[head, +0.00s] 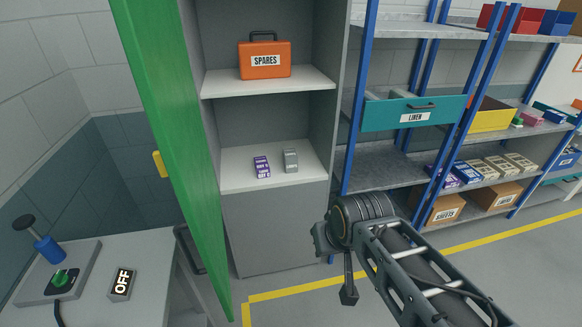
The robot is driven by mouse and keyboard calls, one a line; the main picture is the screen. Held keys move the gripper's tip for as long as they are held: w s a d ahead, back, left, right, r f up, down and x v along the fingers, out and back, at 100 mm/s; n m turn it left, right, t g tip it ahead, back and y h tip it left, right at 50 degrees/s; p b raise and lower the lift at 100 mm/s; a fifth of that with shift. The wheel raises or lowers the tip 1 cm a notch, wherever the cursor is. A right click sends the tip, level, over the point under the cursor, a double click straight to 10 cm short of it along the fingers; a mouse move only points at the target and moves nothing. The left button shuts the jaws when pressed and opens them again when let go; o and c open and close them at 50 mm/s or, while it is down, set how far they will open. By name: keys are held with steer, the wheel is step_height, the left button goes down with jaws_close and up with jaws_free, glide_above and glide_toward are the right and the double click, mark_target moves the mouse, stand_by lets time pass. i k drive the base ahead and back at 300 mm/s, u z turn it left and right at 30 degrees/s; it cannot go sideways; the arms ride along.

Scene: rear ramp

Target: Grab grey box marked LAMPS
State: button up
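A small grey box (291,160) stands on the lower shelf of the open grey cabinet. Its marking is too small to read for certain. A purple and white box (262,166) stands just left of it, with a small gap between them. My gripper (334,266) is at the end of my arm, in front of the cabinet's right side, lower than the grey box and apart from it. Dark parts stick out at its left and below, but I cannot tell how far its fingers are apart. I see nothing held in it.
The cabinet's green door (175,130) stands open on the left. An orange SPARES case (264,58) is on the shelf above. A blue-framed rack (415,160) with a teal LINEN drawer (385,118) stands right. A bench (130,290) with an OFF sign is at lower left.

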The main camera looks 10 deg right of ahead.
mark_target(290, 159)
steer(key=z, duration=1.35)
steer(key=i, duration=2.2)
steer(key=u, duration=4.35)
